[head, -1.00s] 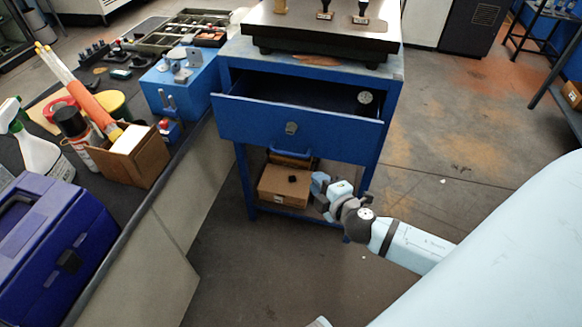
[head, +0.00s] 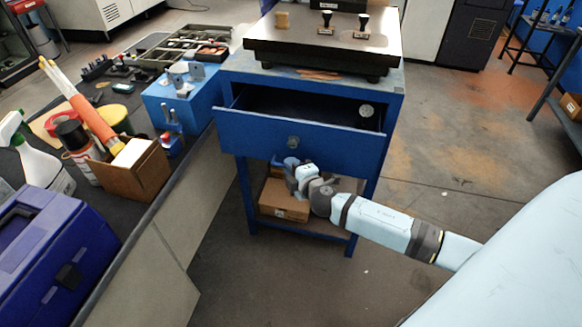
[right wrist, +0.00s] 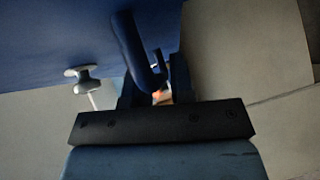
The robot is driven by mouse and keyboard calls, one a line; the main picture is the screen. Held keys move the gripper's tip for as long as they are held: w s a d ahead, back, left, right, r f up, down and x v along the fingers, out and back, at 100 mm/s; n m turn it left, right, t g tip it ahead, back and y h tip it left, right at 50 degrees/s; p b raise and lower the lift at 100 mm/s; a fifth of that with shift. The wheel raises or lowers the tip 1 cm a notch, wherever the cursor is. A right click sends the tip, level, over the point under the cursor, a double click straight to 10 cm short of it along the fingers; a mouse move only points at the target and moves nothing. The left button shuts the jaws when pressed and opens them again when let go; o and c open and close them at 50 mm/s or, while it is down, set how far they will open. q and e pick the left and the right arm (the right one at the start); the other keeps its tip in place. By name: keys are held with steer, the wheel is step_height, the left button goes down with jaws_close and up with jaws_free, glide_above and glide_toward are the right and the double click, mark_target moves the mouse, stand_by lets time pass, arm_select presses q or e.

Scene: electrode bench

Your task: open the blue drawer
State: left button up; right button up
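The blue drawer (head: 335,145) is pulled partway out of the blue cabinet, and its inside shows. A grey knob (head: 292,141) sits on its front; it also shows in the right wrist view (right wrist: 84,74). My right gripper (head: 286,167) is just below the drawer front. In the right wrist view a blue bar handle (right wrist: 132,42) reaches down to my right gripper (right wrist: 155,82). Its end lies between the fingers, which stand apart. Whether they touch it I cannot tell. My left gripper is not in view.
A dark plate (head: 312,62) with stamps lies on the cabinet top. A cardboard box (head: 283,200) stands on the lower shelf. The workbench on the left holds a blue toolbox (head: 45,240) and a box of tools (head: 133,172).

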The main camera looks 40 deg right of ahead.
steer(key=shift+w, duration=0.15)
jaws_close()
steer(key=s+a, duration=0.6)
steer(key=a, duration=0.1)
steer(key=shift+s+a, duration=0.1)
stand_by(0.3)
jaws_free()
